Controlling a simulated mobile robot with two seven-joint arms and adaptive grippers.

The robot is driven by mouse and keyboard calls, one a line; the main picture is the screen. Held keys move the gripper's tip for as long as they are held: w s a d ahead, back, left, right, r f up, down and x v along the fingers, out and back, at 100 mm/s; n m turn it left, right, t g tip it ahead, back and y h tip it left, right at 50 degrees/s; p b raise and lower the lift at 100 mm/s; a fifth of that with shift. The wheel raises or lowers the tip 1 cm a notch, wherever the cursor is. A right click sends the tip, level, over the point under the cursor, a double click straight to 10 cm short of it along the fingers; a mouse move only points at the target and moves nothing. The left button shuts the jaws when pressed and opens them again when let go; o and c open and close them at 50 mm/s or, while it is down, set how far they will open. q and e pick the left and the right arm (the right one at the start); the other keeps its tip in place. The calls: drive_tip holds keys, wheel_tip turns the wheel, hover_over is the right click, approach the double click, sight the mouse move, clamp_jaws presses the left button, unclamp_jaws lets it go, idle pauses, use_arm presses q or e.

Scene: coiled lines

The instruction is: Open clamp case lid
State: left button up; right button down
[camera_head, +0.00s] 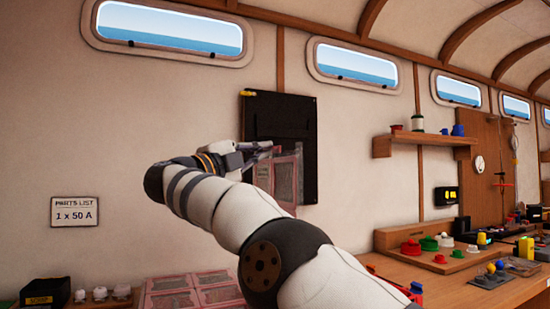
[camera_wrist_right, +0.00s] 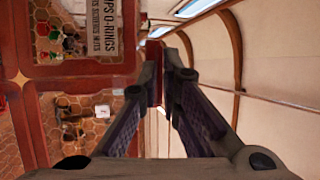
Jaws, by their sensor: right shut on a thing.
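The clamp case lid (camera_head: 285,180) stands raised and near upright in the head view, a pink-red frame with see-through panels. The case body (camera_head: 195,293) sits on the bench at the bottom, partly hidden by my right arm. My right gripper (camera_head: 268,148) is at the lid's top edge. In the wrist view, the fingertips (camera_wrist_right: 168,72) are shut on the red lid edge (camera_wrist_right: 154,88). The lid's red frame (camera_wrist_right: 85,72) fills much of the left there. My left gripper is not in view.
A black board (camera_head: 308,125) hangs on the wall behind the lid. A black bin (camera_head: 45,293) and small white jars (camera_head: 100,294) stand left of the case. A wooden tray (camera_head: 400,243) with coloured parts stands to the right. A wall shelf (camera_head: 425,140) is above it.

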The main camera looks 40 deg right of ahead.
drive_tip(key=shift+w+a+r+h, duration=0.15)
drive_tip(key=shift+a+h, duration=0.25)
drive_tip(key=shift+a, duration=0.75)
drive_tip(key=c, duration=1.8)
unclamp_jaws()
drive_tip(key=shift+a, duration=0.1)
drive_tip(key=v, duration=1.2)
